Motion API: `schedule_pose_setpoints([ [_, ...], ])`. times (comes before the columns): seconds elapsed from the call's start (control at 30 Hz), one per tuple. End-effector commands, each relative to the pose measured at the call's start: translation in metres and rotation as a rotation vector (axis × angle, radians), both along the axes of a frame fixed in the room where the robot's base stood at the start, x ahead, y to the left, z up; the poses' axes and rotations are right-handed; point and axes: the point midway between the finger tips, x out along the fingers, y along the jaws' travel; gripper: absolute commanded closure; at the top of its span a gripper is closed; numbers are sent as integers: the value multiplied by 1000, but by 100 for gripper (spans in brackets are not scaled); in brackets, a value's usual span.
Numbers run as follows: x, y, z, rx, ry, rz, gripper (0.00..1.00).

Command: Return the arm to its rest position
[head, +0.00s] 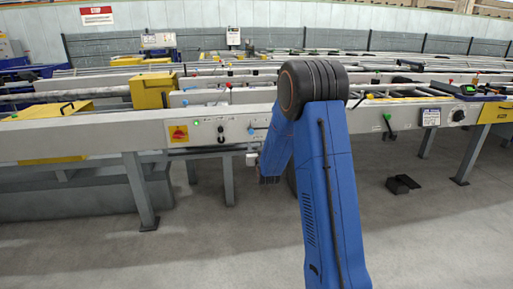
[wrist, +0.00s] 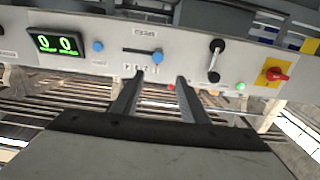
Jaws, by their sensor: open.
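My gripper (wrist: 160,82) shows in the wrist view with its two fingers apart and nothing between them. The fingertips are close to the lower edge of a grey control panel (wrist: 185,42) as pictured. Whether they touch it, I cannot tell. My blue arm stands folded in the middle of the head view, its upper joint high and its forearm reaching down toward the table front. In the head view the gripper is mostly hidden behind the arm.
The panel carries a green display (wrist: 56,44), a blue slider knob (wrist: 157,56), a black lever (wrist: 215,60) and a red switch on yellow (wrist: 277,74). The runout table (head: 75,138) spans the head view.

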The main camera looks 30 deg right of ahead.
Motion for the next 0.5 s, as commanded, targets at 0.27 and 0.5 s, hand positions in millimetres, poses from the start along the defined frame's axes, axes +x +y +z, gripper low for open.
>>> schedule_pose_setpoints([
  [0.27, 0, 0, 0, 0, 0, 0, 60],
  [0.5, -2, 3, 5, 3, 6, 3, 60],
])
